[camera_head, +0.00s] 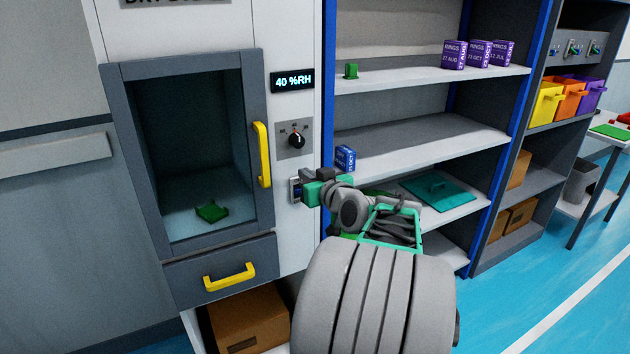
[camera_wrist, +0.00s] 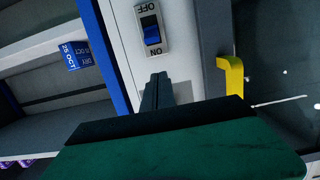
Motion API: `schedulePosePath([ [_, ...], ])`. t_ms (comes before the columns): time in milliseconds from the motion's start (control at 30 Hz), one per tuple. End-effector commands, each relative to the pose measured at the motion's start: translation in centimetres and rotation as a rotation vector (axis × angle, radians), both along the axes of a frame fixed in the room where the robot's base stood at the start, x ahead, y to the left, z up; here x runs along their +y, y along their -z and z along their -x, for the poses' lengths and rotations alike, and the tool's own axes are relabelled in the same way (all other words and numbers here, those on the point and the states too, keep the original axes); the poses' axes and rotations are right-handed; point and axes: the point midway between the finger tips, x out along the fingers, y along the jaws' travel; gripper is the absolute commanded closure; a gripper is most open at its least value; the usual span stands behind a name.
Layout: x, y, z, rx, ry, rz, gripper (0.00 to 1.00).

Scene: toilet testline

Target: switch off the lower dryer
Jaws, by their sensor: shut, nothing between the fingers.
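The dryer cabinet (camera_head: 300,237) has a grey-framed glass door with a yellow handle (camera_head: 262,154). Its blue rocker switch (camera_wrist: 152,35) sits in a light plate marked OFF and ON. In the wrist view the lettering is upside down, with OFF at the top and ON nearest my gripper. I cannot tell which side of the rocker is pressed in. In the head view the switch plate (camera_head: 296,190) is partly hidden by my gripper (camera_head: 305,188). My gripper is shut and empty, its fingertips (camera_wrist: 157,80) just below the ON end in the wrist view; contact is unclear.
A black rotary knob (camera_head: 296,140) and a 40 %RH display (camera_head: 293,80) are above the switch. A green part (camera_head: 212,212) lies behind the door. A drawer (camera_head: 222,276) is below. A shelf rack (camera_head: 420,137) with a blue box (camera_head: 345,158) stands close on the right.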

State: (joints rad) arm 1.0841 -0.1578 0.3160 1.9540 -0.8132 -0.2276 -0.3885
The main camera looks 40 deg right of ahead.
Motion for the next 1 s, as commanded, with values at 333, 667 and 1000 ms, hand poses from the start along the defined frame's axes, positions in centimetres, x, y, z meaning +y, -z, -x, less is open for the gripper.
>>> schedulePosePath([
  [333, -0.5, 3.4, -1.6, 0.001, 0.001, -0.002, 1.00],
  [667, -0.3, 4.0, -1.2, 0.000, 0.000, -0.001, 1.00],
  [1000, -0.3, 4.7, -1.1, -0.023, 0.001, 0.008, 1.00],
])
